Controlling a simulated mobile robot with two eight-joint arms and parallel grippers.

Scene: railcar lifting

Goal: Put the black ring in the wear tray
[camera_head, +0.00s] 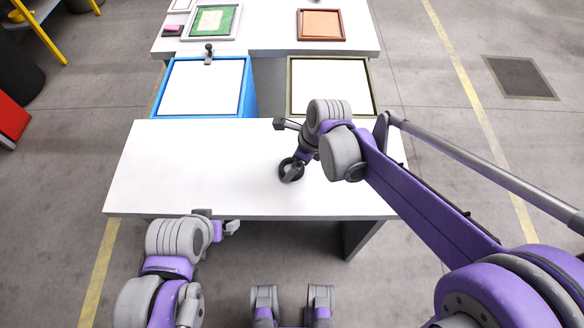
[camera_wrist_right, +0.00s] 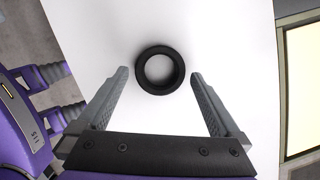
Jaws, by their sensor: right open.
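The black ring (camera_wrist_right: 160,91) lies flat on the white table. In the right wrist view it is just ahead of and between the fingertips of my right gripper (camera_wrist_right: 159,75), with a gap on each side. In the head view the ring (camera_head: 283,172) is partly hidden under my right gripper (camera_head: 292,174), which is open and empty. My left gripper (camera_head: 232,228) is low, by the front edge of the table; its jaws are too small to judge. Which tray is the wear tray is not marked; candidates are a blue-framed tray (camera_head: 247,90) and an olive-framed tray (camera_head: 371,92).
The white table (camera_head: 190,170) is otherwise clear. Behind it, a farther table (camera_head: 270,42) holds a green-floored tray (camera_head: 235,24) and an orange-floored tray (camera_head: 343,25). A small dark object (camera_head: 208,53) stands at the back rim of the blue-framed tray.

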